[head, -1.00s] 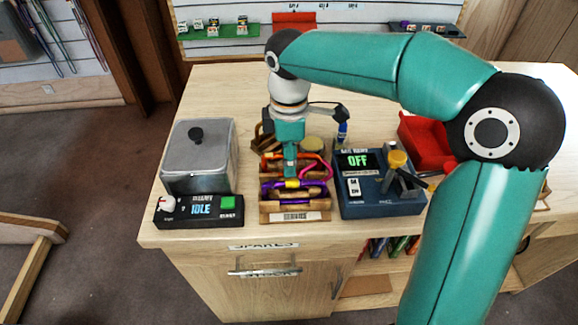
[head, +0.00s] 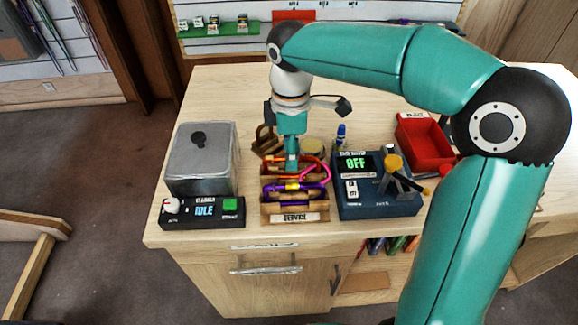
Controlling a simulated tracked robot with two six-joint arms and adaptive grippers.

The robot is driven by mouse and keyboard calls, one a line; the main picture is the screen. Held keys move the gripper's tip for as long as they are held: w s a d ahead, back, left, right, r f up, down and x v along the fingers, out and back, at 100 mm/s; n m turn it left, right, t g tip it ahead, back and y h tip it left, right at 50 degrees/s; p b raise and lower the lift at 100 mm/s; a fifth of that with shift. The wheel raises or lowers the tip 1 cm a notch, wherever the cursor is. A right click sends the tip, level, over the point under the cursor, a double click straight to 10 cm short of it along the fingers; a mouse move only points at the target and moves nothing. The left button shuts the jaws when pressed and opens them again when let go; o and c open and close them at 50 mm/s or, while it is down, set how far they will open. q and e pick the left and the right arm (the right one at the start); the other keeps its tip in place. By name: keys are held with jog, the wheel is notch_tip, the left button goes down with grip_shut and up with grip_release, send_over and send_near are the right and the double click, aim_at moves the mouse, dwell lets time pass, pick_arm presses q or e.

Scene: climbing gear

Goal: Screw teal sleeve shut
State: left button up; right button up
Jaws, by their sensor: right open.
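A wooden rack (head: 268,209) on the bench holds several carabiners. The front one is a purple carabiner (head: 271,190) with a yellow sleeve (head: 292,186). Behind it are a pink carabiner (head: 323,174) and an orange-red carabiner (head: 313,160). My right gripper (head: 291,166) points down over the back part of the rack, at the orange-red carabiner. It is open, though its narrow fingers look close together from here. I cannot make out a teal sleeve apart from the teal gripper, which hides part of the carabiners. My left gripper is not in view.
A grey lidded box (head: 201,160) and a black device reading IDLE (head: 203,212) stand left of the rack. A blue device reading OFF (head: 375,205) stands close on the right, with a red bin (head: 425,146) behind. The bench's back left is clear.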

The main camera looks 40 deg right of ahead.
jog(key=shift+w+d+p, duration=0.5)
jog(key=shift+w+p, duration=0.2)
jog(key=shift+w, duration=0.15)
jog(key=shift+f, duration=0.15)
dwell(0.3)
jog(key=shift+f+b, duration=1.05)
jog(key=shift+f, duration=0.2)
jog(key=shift+s+a+b, duration=0.35)
jog(key=shift+s+a, duration=0.15)
jog(key=shift+s, duration=0.35)
jog(key=shift+d+r+p, duration=0.1)
jog(key=shift+r+p, duration=1.25)
jog(key=shift+r, duration=0.1)
